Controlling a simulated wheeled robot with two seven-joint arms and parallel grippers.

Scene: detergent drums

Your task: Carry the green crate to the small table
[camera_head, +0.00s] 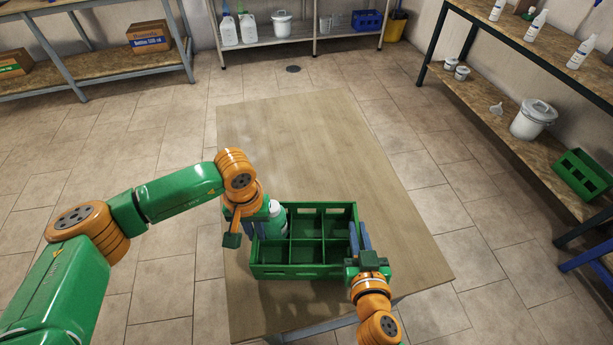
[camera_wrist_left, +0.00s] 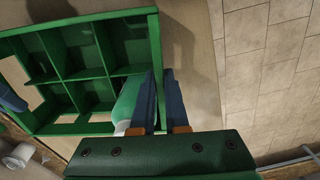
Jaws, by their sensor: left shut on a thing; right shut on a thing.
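The green crate (camera_head: 305,271) is divided into several compartments and sits over the near half of the wooden table (camera_head: 290,140). I cannot tell whether it touches the top. A pale green and white bottle (camera_head: 276,222) stands in its left back compartment; the other compartments look empty. My left gripper (camera_head: 255,230) is shut on the crate's left wall, its blue fingers on both sides of the wall in the left wrist view (camera_wrist_left: 161,98). My right gripper (camera_head: 359,239) is shut on the right wall. The left arm partly hides the crate's left side.
The far half of the table is bare. A workbench (camera_head: 520,120) on the right holds white bottles, a white bucket (camera_head: 532,119) and another green crate (camera_head: 583,175). Shelves with cardboard boxes (camera_head: 149,36) and jugs (camera_head: 248,28) stand at the back. Tiled floor around the table is clear.

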